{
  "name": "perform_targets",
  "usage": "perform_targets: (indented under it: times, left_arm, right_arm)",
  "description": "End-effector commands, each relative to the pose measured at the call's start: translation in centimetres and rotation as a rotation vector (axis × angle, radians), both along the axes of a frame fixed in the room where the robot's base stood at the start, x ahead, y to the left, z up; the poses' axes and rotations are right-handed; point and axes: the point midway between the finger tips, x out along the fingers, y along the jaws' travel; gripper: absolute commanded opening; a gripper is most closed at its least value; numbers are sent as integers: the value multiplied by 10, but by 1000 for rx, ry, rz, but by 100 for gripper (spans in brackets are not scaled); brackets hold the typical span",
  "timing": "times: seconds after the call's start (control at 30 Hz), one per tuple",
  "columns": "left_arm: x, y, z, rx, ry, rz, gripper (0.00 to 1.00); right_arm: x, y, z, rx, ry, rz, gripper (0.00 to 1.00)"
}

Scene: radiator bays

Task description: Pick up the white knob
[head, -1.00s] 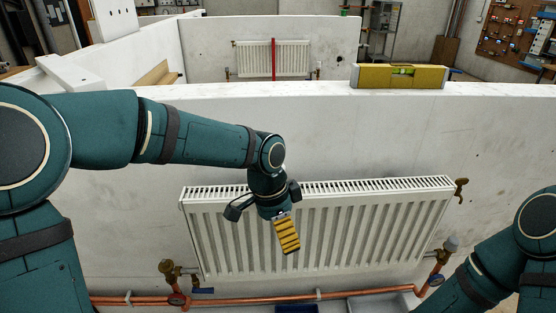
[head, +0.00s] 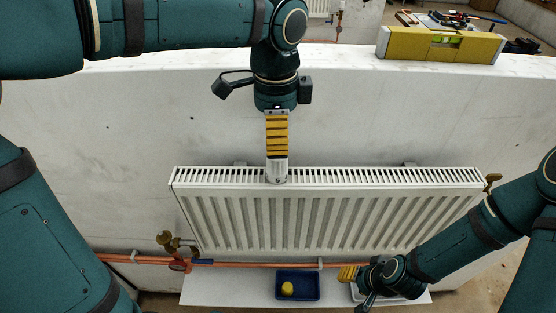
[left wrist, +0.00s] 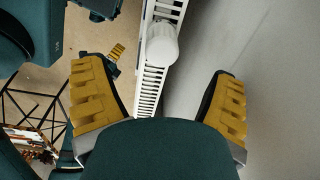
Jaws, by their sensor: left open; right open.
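The white knob (head: 277,172) stands on the slotted top of the white radiator (head: 330,215), below my left gripper's fingertips. It has a dark mark like a 5. My left gripper (head: 277,157) points down from above, its yellow-padded fingers lined up one behind the other in the head view. In the left wrist view the left gripper (left wrist: 161,78) is wide open, and the knob (left wrist: 161,46) shows in the gap, touching neither finger. My right gripper (head: 347,273) is low in front of the radiator, with yellow pads; its gap is hard to see.
A white wall (head: 110,130) rises behind the radiator; a yellow spirit level (head: 440,46) lies on its top. A copper pipe (head: 235,264) and brass valve (head: 168,241) run below. A blue tray (head: 299,298) holds a yellow object (head: 287,289).

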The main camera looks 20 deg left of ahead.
Motion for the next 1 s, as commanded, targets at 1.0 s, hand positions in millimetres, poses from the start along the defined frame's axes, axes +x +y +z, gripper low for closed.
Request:
perform_targets:
  times: [1.0]
  left_arm:
    - [2, -1, -94, -1, -1, 0, 86]
  right_arm:
    - [1, 1, -11, -2, -1, -1, 47]
